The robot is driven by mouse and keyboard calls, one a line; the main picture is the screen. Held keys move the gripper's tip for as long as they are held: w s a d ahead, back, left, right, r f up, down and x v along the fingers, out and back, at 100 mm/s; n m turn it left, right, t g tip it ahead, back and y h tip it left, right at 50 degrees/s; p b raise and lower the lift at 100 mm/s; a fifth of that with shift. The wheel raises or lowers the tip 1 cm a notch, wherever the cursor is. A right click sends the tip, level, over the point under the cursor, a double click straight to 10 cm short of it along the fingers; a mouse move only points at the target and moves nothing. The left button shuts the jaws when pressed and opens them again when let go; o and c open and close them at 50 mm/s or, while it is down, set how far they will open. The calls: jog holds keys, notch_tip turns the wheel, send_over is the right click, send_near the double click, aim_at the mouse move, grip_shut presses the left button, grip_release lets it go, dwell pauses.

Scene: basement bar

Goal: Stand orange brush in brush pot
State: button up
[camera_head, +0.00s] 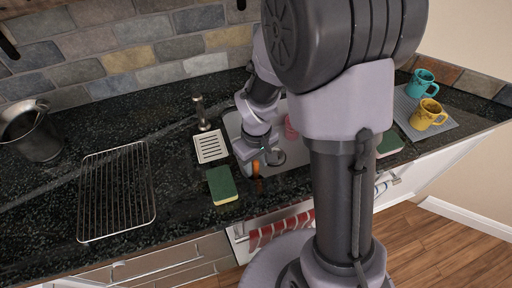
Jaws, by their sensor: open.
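A small orange piece, likely part of the orange brush (256,168), shows at the front edge of the sink, right by my gripper (260,160). My gripper points down there and is open. Its fingertips are small in this view, and I cannot tell whether they touch the brush. Most of the brush is hidden. A pink object (291,128) stands in the sink area, mostly hidden behind my own body. I cannot tell whether it is the brush pot, and no other pot is clearly visible.
A green-yellow sponge (222,185) and white slatted tray (210,147) lie left of my gripper. A wire rack (118,190) and metal pitcher (35,132) are farther left. Teal (421,83) and yellow (428,115) mugs stand at right. A striped towel (280,228) hangs in front.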

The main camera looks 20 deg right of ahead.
notch_tip(320, 180, up, 16)
jog(key=p, duration=0.6)
jog(key=shift+s, duration=0.15)
